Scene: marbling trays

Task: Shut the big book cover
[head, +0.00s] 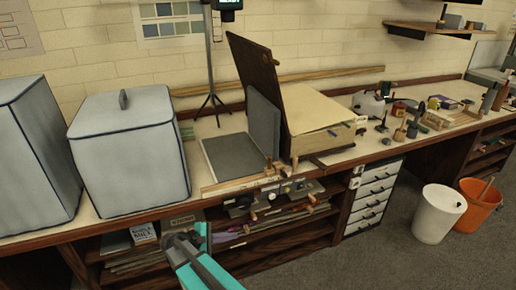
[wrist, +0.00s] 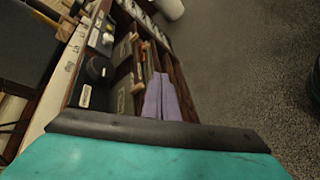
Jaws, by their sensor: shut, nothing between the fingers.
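The big book is a thick cream block (head: 312,108) on the bench. Its dark brown cover (head: 254,75) stands raised at the block's left side, tilted slightly back to the left. A grey upright panel (head: 264,118) stands just in front of the cover, with a flat grey board (head: 235,155) to its left. My gripper (head: 180,240) is shut and empty, low in front of the bench and well away from the cover. In the wrist view a dark bar and teal part of my gripper (wrist: 155,130) fill the bottom; the cover is not clearly visible there.
Two grey covered boxes, the nearer-to-book one (head: 128,150), fill the bench's left. A black stand (head: 211,80) rises behind the board. Tools and bottles crowd the right. Shelves and a drawer unit (head: 372,195) sit below. A white bin (head: 438,215) and orange bucket (head: 477,205) stand on the floor.

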